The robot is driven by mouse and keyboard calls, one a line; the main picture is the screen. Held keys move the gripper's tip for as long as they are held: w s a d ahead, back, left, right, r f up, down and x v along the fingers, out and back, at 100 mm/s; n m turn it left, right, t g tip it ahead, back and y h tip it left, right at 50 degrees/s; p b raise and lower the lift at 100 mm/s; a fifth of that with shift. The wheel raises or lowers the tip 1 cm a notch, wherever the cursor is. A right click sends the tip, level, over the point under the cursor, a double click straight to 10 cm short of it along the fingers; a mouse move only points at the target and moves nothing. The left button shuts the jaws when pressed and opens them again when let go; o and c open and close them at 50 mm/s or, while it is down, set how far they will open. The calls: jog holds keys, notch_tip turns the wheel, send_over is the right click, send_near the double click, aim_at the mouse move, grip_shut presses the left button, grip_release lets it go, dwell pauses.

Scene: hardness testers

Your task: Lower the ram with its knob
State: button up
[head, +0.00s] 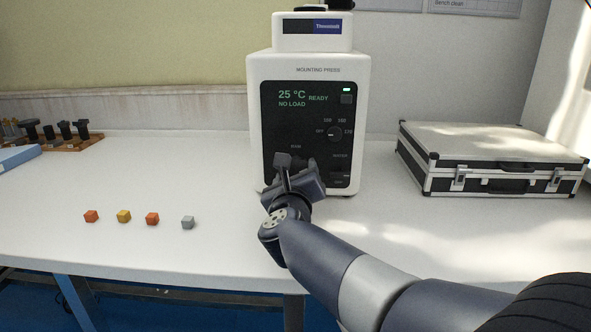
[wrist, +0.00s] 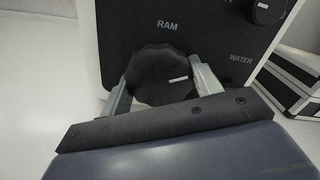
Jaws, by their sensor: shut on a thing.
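The mounting press (head: 354,110) is a white machine with a black front panel, standing on the bench in the head view. Its display reads 25 °C, READY, NO LOAD. The ram knob (wrist: 160,75) is a black, lobed knob below the RAM label in the wrist view. Its white mark points to the right. My gripper (wrist: 160,85) has one finger on each side of the knob and is shut on it. In the head view my gripper (head: 297,165) covers most of the knob at the lower panel.
A heater dial (head: 334,134) sits higher on the panel, right of the ram label. A black and silver case (head: 490,160) stands to the right. A wooden rack (head: 65,143) is at the far left.

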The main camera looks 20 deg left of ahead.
jog(key=n+p, duration=0.3)
jog(key=n, duration=0.3)
jog(key=shift+r, duration=0.15)
jog(key=shift+n+p, duration=1.5)
jog(key=shift+n, duration=1)
jog(key=o, duration=1)
jog(key=shift+c, duration=0.2)
jog(key=p+v, duration=0.1)
jog(key=v, duration=0.9)
jog(key=shift+s+d, duration=0.2)
jog(key=shift+s, duration=0.15)
jog(key=shift+w, duration=0.1)
